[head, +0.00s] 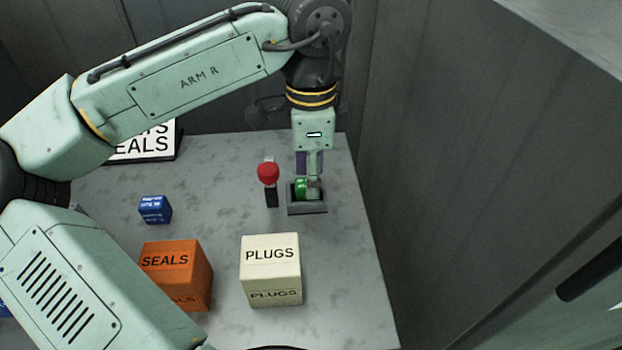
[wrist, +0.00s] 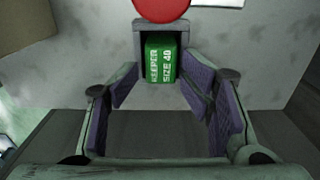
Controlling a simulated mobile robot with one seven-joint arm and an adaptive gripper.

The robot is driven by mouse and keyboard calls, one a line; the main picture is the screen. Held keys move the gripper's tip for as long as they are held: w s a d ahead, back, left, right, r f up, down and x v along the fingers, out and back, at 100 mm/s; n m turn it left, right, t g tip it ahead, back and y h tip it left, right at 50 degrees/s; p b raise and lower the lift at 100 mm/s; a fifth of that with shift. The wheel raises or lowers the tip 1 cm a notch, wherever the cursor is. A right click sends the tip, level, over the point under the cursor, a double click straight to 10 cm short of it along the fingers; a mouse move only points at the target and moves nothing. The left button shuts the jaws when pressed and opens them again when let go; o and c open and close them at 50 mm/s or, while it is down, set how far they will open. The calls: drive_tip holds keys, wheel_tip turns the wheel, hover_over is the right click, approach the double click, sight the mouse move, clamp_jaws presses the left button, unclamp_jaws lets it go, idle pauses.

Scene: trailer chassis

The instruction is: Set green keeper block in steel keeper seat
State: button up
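The green keeper block (head: 300,188) sits inside the grey steel keeper seat (head: 307,209) on the bench. In the wrist view the block (wrist: 160,62) reads "KEEPER SIZE 40" and is framed by the seat's grey rim (wrist: 139,40). My gripper (head: 313,190) points down at the seat and partly hides the block in the head view. In the wrist view my gripper (wrist: 160,95) is open, its purple-padded fingers apart with nothing between the pads; the block shows beyond the fingertips. Whether it rests fully on the seat floor is hidden.
A red-knobbed lever (head: 268,172) stands just left of the seat; its knob also shows in the wrist view (wrist: 161,9). A cream PLUGS box (head: 270,277), an orange SEALS box (head: 177,277) and a blue block (head: 155,209) stand nearby. A wall rises on the right.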

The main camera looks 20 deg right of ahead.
wheel_tip(320, 180, up, 11)
